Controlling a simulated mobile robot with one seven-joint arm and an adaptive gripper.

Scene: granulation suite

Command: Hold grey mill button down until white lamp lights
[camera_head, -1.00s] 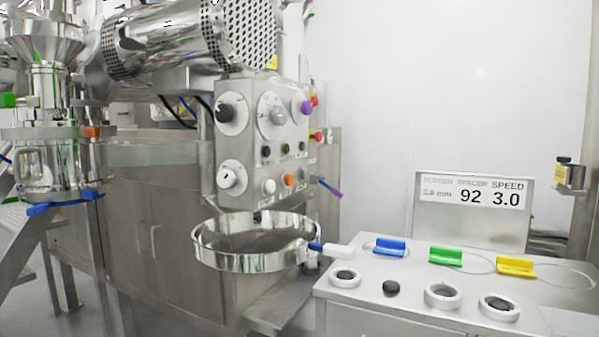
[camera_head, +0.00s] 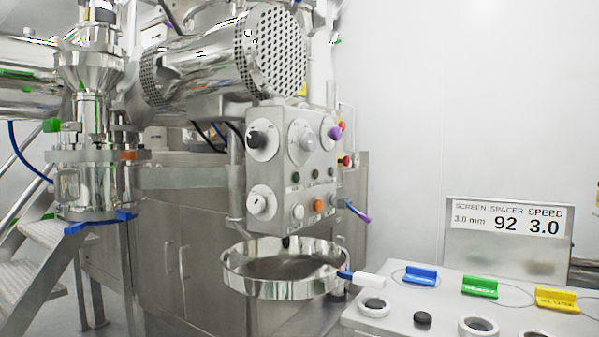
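A metal control panel (camera_head: 277,165) faces me at the centre of the view. Its lower row holds a white round piece (camera_head: 298,212), an orange one (camera_head: 318,206) and a small grey one (camera_head: 333,202). A larger grey round control (camera_head: 304,141) sits higher up, between a black knob (camera_head: 256,140) and a purple knob (camera_head: 334,132). The labels are too small to read, so I cannot tell which grey piece is the mill button or whether the white piece is the lamp. No lit lamp is evident. My gripper is not in view.
A round metal pan (camera_head: 285,289) with a blue-and-white handle juts out below the panel. A bench (camera_head: 385,313) at lower right carries blue, green and yellow tags and white rings. A display (camera_head: 507,240) reads 92 and 3.0. Metal steps (camera_head: 45,236) stand at left.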

